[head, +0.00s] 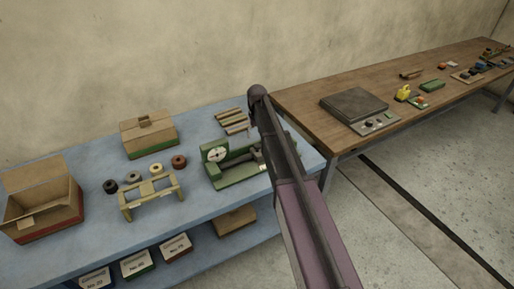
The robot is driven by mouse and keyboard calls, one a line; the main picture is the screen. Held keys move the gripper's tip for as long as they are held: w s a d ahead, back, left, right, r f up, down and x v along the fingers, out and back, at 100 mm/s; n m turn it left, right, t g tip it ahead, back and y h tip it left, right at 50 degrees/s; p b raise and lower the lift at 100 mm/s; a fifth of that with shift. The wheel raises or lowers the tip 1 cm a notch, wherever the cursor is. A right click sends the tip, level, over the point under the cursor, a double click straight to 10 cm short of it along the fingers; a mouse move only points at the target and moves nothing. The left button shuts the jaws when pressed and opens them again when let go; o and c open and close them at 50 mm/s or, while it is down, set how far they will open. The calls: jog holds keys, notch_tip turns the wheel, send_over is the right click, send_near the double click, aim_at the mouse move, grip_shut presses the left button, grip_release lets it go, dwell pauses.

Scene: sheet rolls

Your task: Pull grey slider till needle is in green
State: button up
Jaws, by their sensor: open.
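A green device (233,177) stands on the blue table, with a round white dial (217,154) at its left end. The needle and any green zone on the dial are too small to read. Dark grey parts (253,155) sit on the middle of the device; I cannot tell which of them is the grey slider. My arm crosses in front of the device's right part and hides some of it. I cannot make out my gripper; the arm covers the place where its fingers could be.
A wooden bench (330,92) with a dark flat plate (354,104) stands at right. Labelled boxes (134,266) sit below.

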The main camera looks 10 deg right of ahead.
aim_at(257, 145)
jog(key=shift+f+b, duration=2.4)
jog(key=shift+f, duration=0.35)
grip_shut()
